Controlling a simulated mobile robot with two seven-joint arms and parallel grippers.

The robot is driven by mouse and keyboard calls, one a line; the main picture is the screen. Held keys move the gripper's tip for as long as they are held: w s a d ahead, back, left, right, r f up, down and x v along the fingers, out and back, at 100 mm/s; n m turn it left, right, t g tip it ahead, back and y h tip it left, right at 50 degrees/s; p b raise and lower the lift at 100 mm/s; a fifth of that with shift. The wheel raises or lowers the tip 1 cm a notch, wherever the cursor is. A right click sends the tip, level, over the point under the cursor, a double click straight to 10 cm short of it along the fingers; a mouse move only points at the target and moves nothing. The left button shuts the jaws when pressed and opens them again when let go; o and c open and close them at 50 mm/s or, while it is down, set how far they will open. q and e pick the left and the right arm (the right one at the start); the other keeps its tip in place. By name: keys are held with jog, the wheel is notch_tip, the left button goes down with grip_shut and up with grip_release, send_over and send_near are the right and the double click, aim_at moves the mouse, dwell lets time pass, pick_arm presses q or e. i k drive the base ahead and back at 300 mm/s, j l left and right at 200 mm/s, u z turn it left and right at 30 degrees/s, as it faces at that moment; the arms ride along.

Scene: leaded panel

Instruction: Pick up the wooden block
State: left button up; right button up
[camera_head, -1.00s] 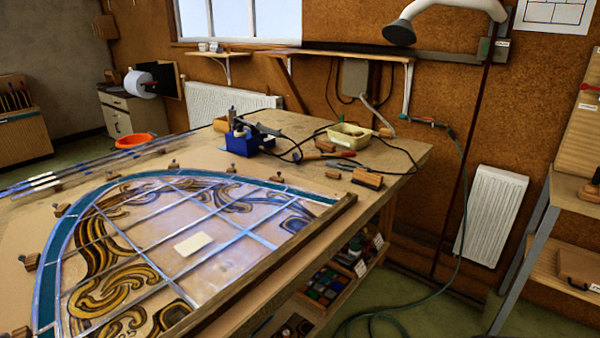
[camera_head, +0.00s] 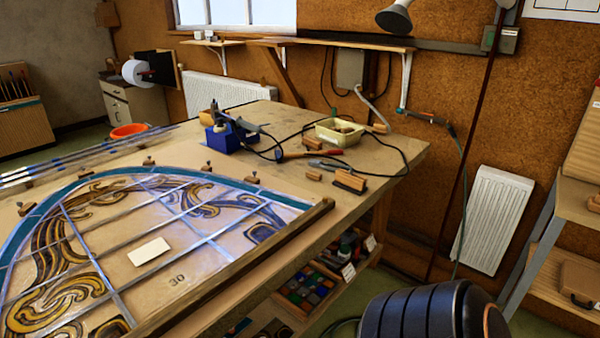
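A small wooden block (camera_head: 314,175) lies on the workbench (camera_head: 395,172), to the right of the leaded panel (camera_head: 150,225). Close to its right is a larger wooden piece with a dark underside (camera_head: 350,181). Another small wooden piece (camera_head: 312,143) lies behind, near the yellow tray. I cannot tell which of these the task means. Neither of my grippers is in view. A dark rounded part, which looks like my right arm, shows at the bottom right, away from the blocks.
A yellow tray (camera_head: 340,132), a blue soldering stand (camera_head: 225,137), loose black cables and hand tools crowd the bench's far right part. A wooden batten (camera_head: 245,262) edges the panel. A shelf below holds coloured glass (camera_head: 308,285). A metal-framed rack (camera_head: 530,245) stands at right.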

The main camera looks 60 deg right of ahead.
aim_at(313, 175)
jog(key=k+l+u, duration=0.15)
jog(key=l, duration=0.15)
jog(key=l+u, duration=0.1)
jog(key=l, duration=0.2)
jog(key=k+l+u, duration=0.15)
jog(key=k+l, duration=0.2)
jog(key=l, duration=0.25)
jog(key=k+l+u, duration=0.1)
jog(key=k+l, duration=0.15)
jog(key=l, duration=0.2)
jog(key=k+l+u, duration=0.1)
jog(key=k+l, duration=0.15)
jog(key=l, duration=0.2)
jog(key=k+l, duration=0.25)
jog(key=l, duration=0.15)
